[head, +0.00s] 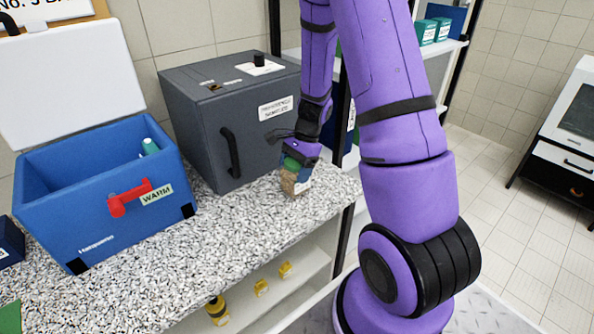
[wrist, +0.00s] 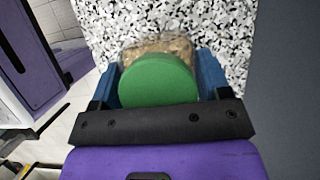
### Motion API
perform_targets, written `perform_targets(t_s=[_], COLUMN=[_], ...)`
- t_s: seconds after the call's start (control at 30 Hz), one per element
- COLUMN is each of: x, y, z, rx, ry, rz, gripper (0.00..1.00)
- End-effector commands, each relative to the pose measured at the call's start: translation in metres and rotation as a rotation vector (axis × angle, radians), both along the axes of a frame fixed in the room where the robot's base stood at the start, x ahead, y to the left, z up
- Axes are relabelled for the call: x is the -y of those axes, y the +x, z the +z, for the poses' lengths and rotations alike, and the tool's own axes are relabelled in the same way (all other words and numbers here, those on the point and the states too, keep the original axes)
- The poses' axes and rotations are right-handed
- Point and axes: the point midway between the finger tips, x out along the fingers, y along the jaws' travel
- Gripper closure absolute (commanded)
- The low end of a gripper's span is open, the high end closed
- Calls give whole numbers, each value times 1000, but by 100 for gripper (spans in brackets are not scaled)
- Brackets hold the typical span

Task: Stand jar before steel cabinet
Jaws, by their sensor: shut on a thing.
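The jar (head: 294,181), with a green lid and brown contents, is upright at the right edge of the speckled counter, at the front right of the dark grey steel cabinet (head: 228,118). My gripper (head: 300,167) is shut on the jar from above. In the wrist view the green lid of the jar (wrist: 158,80) sits between the two blue fingers of my gripper (wrist: 159,82). The jar's base is at or just above the counter; I cannot tell if it touches. The cabinet's door with its black handle is shut.
A blue cool box (head: 105,200) with its white lid raised and a red latch stands left on the speckled counter (head: 215,262). The counter in front of the cabinet is clear. A shelf (head: 255,292) with yellow items lies below. A white cabinet (head: 570,140) stands far right.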

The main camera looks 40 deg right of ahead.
Motion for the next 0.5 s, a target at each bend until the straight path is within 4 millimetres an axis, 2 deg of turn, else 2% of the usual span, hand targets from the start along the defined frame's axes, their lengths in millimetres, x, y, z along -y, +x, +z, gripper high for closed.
perform_targets(t_s=[0.1, 0.5], x=[-3, -3], y=[2, 3], z=[-10, -14], rx=[-1, 0], ry=[0, 0], rz=[-1, 0], gripper=[68, 68])
